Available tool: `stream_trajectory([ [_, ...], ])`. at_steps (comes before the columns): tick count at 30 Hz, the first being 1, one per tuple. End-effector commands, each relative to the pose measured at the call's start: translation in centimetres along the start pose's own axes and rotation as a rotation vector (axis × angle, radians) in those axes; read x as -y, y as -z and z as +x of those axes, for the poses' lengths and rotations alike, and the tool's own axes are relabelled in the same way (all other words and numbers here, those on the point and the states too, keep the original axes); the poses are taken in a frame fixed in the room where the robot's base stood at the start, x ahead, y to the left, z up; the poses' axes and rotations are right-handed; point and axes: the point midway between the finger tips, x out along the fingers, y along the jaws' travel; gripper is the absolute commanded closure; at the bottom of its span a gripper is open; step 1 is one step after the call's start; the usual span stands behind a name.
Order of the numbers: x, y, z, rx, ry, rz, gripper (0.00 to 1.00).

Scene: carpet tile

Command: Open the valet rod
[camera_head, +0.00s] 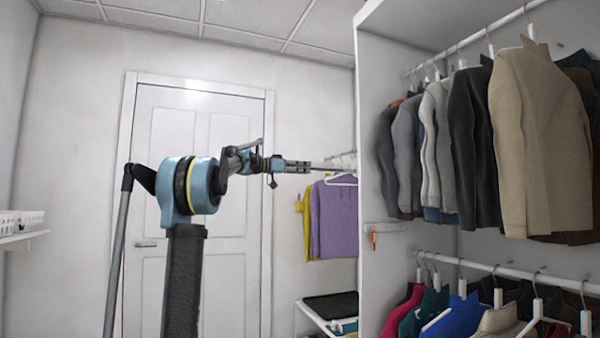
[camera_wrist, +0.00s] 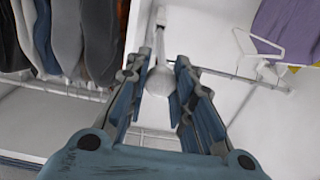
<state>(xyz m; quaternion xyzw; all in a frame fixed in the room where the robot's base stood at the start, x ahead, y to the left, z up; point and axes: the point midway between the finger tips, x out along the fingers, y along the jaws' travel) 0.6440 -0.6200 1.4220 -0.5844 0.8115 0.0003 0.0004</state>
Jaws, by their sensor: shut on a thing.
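The valet rod (camera_head: 333,169) shows in the head view as a thin bar running from my gripper (camera_head: 309,165) to the front edge of the white wardrobe panel. In the wrist view the valet rod (camera_wrist: 158,45) runs from a pale fitting at the top down to a rounded grey end between my fingers. My gripper (camera_wrist: 160,84) is shut on that end, with a finger on each side. The inner part of the rod is hidden in the head view.
The white wardrobe panel (camera_head: 377,150) stands right of my gripper. A white door (camera_head: 190,130) is behind my arm. A small bracket (camera_head: 384,228) sits on the panel.

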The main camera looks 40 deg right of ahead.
Motion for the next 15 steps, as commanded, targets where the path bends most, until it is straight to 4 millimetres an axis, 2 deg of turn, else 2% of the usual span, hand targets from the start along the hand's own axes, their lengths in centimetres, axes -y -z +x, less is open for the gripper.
stream_trajectory([
  [1,0.4,0.26,-0.14,-0.006,0.01,-0.002,0.75],
  [3,0.35,0.25,-0.09,-0.006,0.009,-0.002,0.59],
  [4,0.31,0.23,-0.07,-0.005,0.008,-0.002,0.56],
  [15,0.05,0.1,-0.15,-0.002,0.002,-0.001,0.56],
])
